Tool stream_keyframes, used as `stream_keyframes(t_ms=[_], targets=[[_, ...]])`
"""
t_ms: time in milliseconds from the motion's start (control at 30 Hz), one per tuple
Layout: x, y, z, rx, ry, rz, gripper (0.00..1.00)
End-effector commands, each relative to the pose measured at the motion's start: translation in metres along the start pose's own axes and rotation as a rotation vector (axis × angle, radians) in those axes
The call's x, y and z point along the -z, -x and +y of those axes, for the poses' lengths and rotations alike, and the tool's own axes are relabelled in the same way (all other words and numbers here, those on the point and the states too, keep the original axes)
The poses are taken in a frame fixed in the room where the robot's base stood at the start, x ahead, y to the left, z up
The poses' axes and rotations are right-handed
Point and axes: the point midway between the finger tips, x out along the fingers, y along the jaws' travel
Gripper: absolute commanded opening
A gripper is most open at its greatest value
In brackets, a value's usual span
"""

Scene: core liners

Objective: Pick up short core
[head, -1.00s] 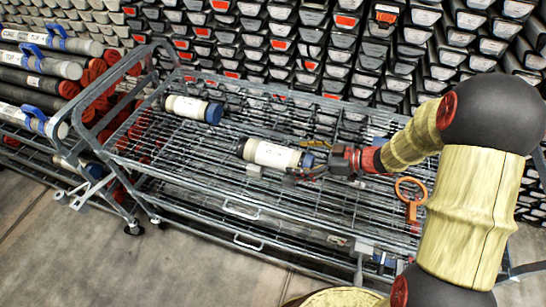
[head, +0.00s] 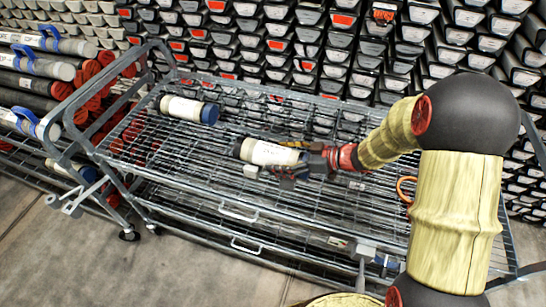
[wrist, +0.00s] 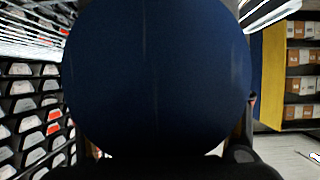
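A short white core (head: 268,152) lies on the top wire shelf of the cart (head: 240,210). Its blue right end is largely hidden by my gripper in the head view. In the wrist view the blue end cap (wrist: 157,75) fills the middle, very close. My gripper (head: 285,160) is at this end, with one finger on the upper side and one on the lower side of the core. The fingers look spread, and I see no clear contact. A similar white core with a blue end (head: 189,109) lies farther left on the same shelf.
A rack of long tubes (head: 40,65) with red and blue ends stands at the left. The cart's raised grey end rail (head: 70,110) is beside it. Stacked trays (head: 300,50) form a wall behind. The shelf between and before the cores is clear.

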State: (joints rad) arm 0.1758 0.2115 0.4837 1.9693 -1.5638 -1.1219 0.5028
Motion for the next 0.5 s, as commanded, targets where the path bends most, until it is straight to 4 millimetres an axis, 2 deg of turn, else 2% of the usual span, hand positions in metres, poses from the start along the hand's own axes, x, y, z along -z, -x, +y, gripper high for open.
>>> stream_keyframes(t_ms=[500], targets=[[-0.0002, 0.0001, -0.0001, 0.0, 0.0, 0.0, 0.44]])
